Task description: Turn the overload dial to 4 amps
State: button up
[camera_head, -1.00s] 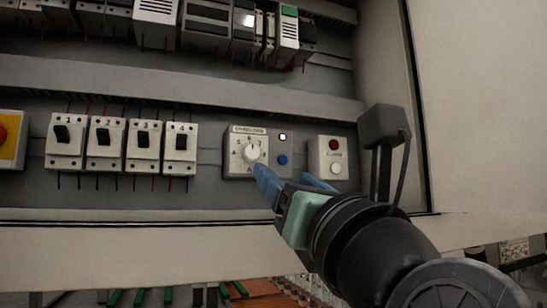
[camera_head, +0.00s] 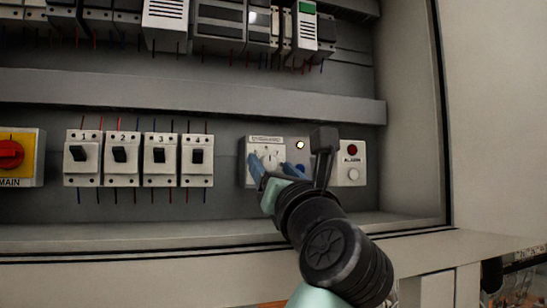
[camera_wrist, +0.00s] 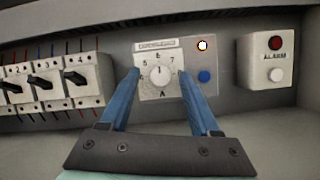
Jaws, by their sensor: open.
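The overload dial (camera_wrist: 160,76) is a round white knob on a pale square plate, with numbers around it; 5 and 7 can be read at its upper left and upper right. Its pointer seems to point up, but the mark is too small to be sure. The dial also shows in the head view (camera_head: 268,157), partly behind my fingers. My gripper (camera_wrist: 161,80) is open, with one blue finger on each side of the knob and a gap to it on both sides. I cannot tell how far the fingertips are from the plate.
A lit yellowish lamp (camera_head: 300,145) and a blue button (camera_wrist: 205,76) sit right of the dial. The alarm box (camera_head: 352,163) stands further right. Numbered breakers (camera_head: 120,158) and the red main switch (camera_head: 10,154) are to the left. A grey duct (camera_head: 190,95) runs above.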

grip_shut()
dwell(0.4)
jog(key=shift+n, duration=0.5)
jog(key=n+y, duration=0.1)
jog(key=n, duration=0.1)
jog(key=n+g+y, duration=0.1)
jog(key=n+y, duration=0.1)
jog(key=n, duration=0.1)
jog(key=shift+d+b, duration=0.2)
jog(key=shift+b, duration=0.2)
jog(key=n, duration=0.2)
jog(key=n+g+y, duration=0.1)
jog(key=n, duration=0.1)
jog(key=n+g+y, duration=0.1)
jog(key=n, duration=0.1)
jog(key=shift+w+d+r+n+p, duration=0.1)
jog(key=shift+d+r+n+p, duration=0.05)
jog(key=shift+r+n+p, duration=0.15)
jog(key=n+g+y+p, duration=0.1)
jog(key=n+g, duration=0.1)
jog(key=n, duration=0.3)
jog(key=shift+r+g+p, duration=0.1)
jog(key=shift+g+p, duration=0.2)
jog(key=shift+g, duration=0.1)
jog(key=shift+n+g+p, duration=0.9)
jog(key=shift+n, duration=1.7)
jog(key=shift+h, duration=0.3)
